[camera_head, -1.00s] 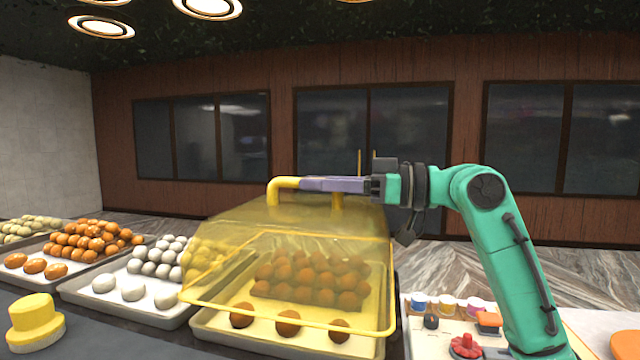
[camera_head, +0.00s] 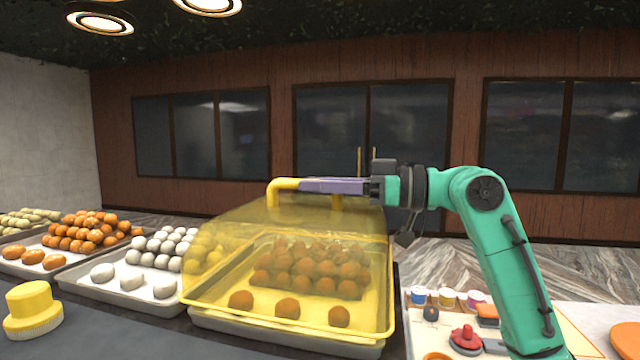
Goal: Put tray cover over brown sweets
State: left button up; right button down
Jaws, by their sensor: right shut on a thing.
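The tray cover (camera_head: 225,265) is clear yellow with a yellow rim and a yellow handle on top. My right gripper (camera_head: 325,186) is shut on the handle. The brown sweets (camera_head: 310,268) are piled in a metal tray (camera_head: 290,340), with 3 single ones along the front, and show through the cover. The cover sits over this tray, its front rim close to the tray's front edge. I cannot tell whether the rim touches the tray. The left gripper is not in view.
Left of the covered tray stand a tray of white sweets (camera_head: 130,285) and a tray of orange sweets (camera_head: 85,232). A yellow round object (camera_head: 33,308) is at front left. A white board with small jars and a red knob (camera_head: 466,338) is at right.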

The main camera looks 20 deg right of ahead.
aim_at(332, 210)
jog(key=shift+f+b, duration=1.6)
jog(key=shift+f, duration=0.5)
jog(key=shift+c, duration=1)
grip_release()
notch_tip(332, 210, up, 7)
jog(key=p, duration=0.6)
jog(key=shift+r+p, duration=0.15)
jog(key=shift+p, duration=0.25)
